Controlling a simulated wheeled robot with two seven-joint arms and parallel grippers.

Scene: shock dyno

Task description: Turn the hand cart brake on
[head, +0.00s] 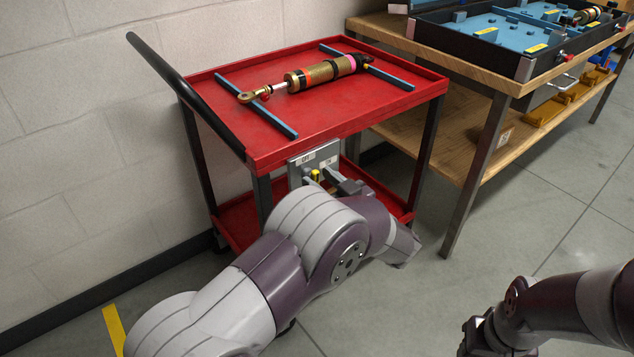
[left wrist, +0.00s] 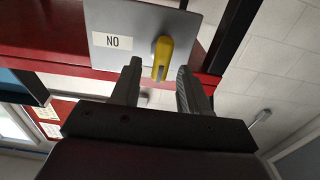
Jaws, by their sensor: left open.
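The red hand cart (head: 270,130) stands against the wall, with a grey brake panel (head: 328,151) on its near side under the top tray. The panel has an OFF label on the left and an ON label on the right. A yellow brake lever (head: 315,175) sticks out of the panel below the labels. In the left wrist view the lever (left wrist: 162,58) shows beside the upside-down ON label (left wrist: 112,40). My left gripper (left wrist: 159,70) is open, its fingers on either side of the lever's end, with gaps visible. My right gripper (head: 482,337) is low at the right, its fingers unclear.
A gold shock absorber (head: 320,74) lies across two blue bars on the cart's top tray. A black push handle (head: 185,92) rises at the cart's left. A wooden workbench (head: 480,75) with a blue-lined case stands at the right.

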